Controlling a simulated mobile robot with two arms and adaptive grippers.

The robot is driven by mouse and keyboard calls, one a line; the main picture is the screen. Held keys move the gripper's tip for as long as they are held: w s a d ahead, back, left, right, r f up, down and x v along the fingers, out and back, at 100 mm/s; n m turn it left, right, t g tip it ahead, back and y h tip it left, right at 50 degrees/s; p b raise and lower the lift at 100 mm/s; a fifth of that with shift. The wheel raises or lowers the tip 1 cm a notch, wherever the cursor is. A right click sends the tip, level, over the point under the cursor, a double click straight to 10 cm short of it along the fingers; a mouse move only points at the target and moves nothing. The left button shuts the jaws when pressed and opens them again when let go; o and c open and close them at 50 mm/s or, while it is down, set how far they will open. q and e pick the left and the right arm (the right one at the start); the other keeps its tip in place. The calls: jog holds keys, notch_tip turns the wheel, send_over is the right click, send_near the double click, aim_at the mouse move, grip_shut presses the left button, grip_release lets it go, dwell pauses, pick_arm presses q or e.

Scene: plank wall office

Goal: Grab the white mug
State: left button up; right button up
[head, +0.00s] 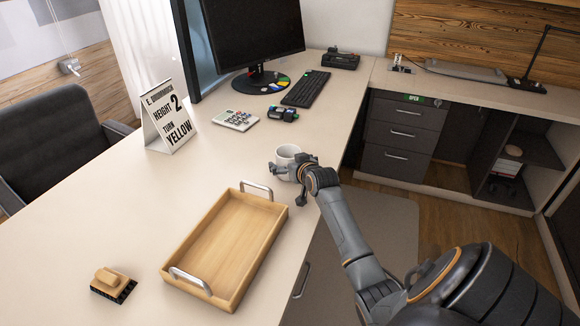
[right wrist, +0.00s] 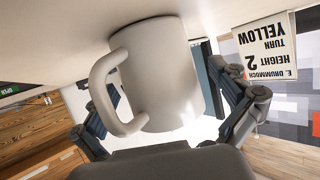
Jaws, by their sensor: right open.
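The white mug (head: 287,155) stands upright on the light desk (head: 110,221), near its right edge, behind the wooden tray. My right gripper (head: 289,185) is at the near side of the mug in the head view and hides part of it. In the right wrist view the mug (right wrist: 165,80) fills the middle, upside down in the picture, with its handle to the left. The open fingers of my right gripper (right wrist: 165,118) stand on either side of the mug, with gaps visible. My left gripper is not in view.
A wooden tray (head: 172,277) with metal handles lies in front of the mug. A folded sign (head: 168,120), calculator (head: 236,121), small dark device (head: 283,114), keyboard (head: 306,88) and monitor (head: 252,40) stand farther back.

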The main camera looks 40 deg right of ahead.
jog(key=c, duration=1.4)
jog(key=shift+r, duration=0.15)
jog(key=shift+c, duration=0.5)
jog(key=shift+r, duration=0.1)
